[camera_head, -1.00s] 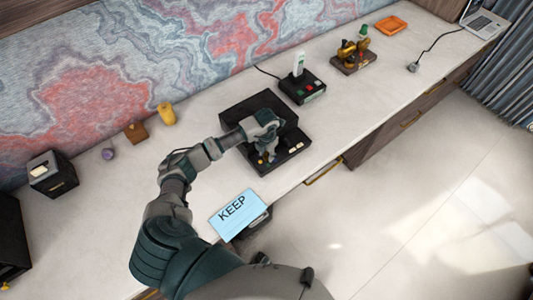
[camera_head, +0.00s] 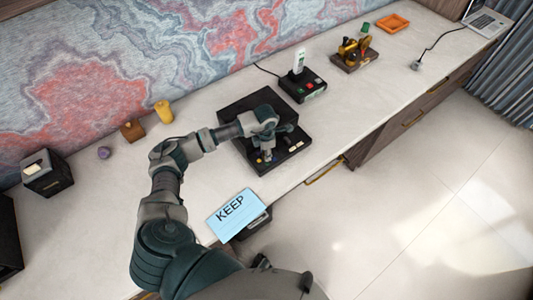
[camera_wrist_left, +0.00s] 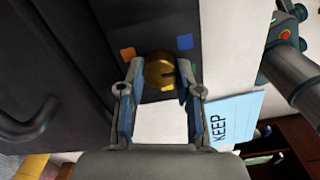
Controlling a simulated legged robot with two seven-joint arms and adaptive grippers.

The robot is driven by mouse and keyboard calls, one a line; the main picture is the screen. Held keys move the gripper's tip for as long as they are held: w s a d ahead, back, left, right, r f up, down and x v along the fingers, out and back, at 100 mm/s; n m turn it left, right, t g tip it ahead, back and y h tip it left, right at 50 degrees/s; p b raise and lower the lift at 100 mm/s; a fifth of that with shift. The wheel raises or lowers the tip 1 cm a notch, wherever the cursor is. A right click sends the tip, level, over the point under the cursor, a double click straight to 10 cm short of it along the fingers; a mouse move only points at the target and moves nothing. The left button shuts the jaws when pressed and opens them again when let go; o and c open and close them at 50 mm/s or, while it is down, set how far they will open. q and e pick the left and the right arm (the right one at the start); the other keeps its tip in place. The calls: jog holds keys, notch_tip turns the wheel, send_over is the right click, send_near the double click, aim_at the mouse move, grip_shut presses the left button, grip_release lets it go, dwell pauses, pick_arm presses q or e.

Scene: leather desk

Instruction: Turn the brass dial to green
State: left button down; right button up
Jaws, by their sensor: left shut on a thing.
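The brass dial (camera_wrist_left: 158,70) sits on a dark panel, with an orange square to its left and a blue square (camera_wrist_left: 185,41) to its upper right. In the head view, my left gripper (camera_head: 268,153) reaches down onto the black console (camera_head: 240,104) and hides the dial. My right gripper is not in view.
A blue KEEP card (camera_head: 237,215) lies at the desk's front edge. A button box (camera_head: 303,88) with a white upright piece stands behind the console. A brass device (camera_head: 354,54) and an orange tray (camera_head: 393,23) are farther back.

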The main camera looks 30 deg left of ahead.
pick_arm(q)
jog(key=m+b, duration=0.1)
jog(key=m, duration=0.2)
jog(key=shift+w+a, duration=0.1)
jog(key=shift+a, duration=0.05)
jog(key=shift+r+m+b, duration=0.1)
jog(key=shift+m+b, duration=0.65)
jog(key=shift+m, duration=0.55)
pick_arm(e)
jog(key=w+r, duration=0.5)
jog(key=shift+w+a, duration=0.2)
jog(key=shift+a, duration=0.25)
pick_arm(q)
jog(key=c, duration=0.8)
grip_release()
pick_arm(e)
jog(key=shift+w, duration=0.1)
pick_arm(q)
notch_tip(320, 180, up, 12)
jog(key=shift+w+a+f, duration=0.1)
jog(key=shift+f, duration=0.05)
